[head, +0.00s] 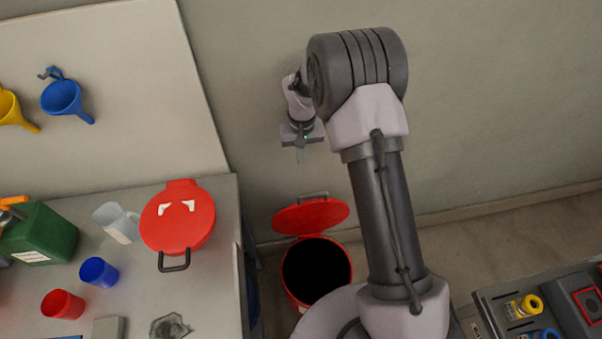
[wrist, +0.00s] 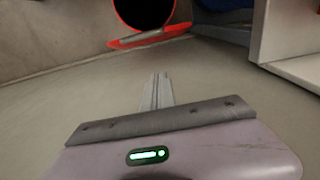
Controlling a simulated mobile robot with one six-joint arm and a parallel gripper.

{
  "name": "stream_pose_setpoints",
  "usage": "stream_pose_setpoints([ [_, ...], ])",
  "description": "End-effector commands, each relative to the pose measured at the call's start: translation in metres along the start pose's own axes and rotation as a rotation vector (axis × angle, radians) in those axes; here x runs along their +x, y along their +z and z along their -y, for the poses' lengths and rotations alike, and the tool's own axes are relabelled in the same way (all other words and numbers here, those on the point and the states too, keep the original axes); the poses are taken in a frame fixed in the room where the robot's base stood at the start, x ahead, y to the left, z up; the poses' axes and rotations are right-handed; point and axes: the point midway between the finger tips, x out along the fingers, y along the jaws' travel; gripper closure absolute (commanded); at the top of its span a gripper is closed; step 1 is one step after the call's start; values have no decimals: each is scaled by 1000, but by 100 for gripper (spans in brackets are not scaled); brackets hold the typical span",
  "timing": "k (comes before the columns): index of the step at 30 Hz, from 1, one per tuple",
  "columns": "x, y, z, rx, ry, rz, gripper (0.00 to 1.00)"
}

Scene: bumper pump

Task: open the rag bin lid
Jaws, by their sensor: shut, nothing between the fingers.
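The rag bin is a red round bin on the floor between the bench and my arm. Its dark open mouth (head: 316,271) shows in the head view. Its red lid (head: 311,216) is swung up and back toward the wall, with a grey handle (head: 313,195) at its far edge. In the wrist view the dark mouth (wrist: 143,9) and the red lid edge (wrist: 150,37) show at the top. My gripper (head: 300,155) is shut and empty, above the lid near the wall and apart from it. Its shut fingers (wrist: 158,90) also show in the wrist view.
A tray with small items (head: 530,305) is at lower right. The wall stands close behind my gripper.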

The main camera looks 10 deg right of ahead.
Motion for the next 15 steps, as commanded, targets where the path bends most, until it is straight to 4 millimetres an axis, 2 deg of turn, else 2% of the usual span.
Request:
stream_pose_setpoints([
  [1, 12, 1, 0, 2, 0, 4, 100],
  [12, 94, 2, 0, 5, 0, 5, 100],
  [15, 97, 17, 0, 4, 0, 3, 100],
])
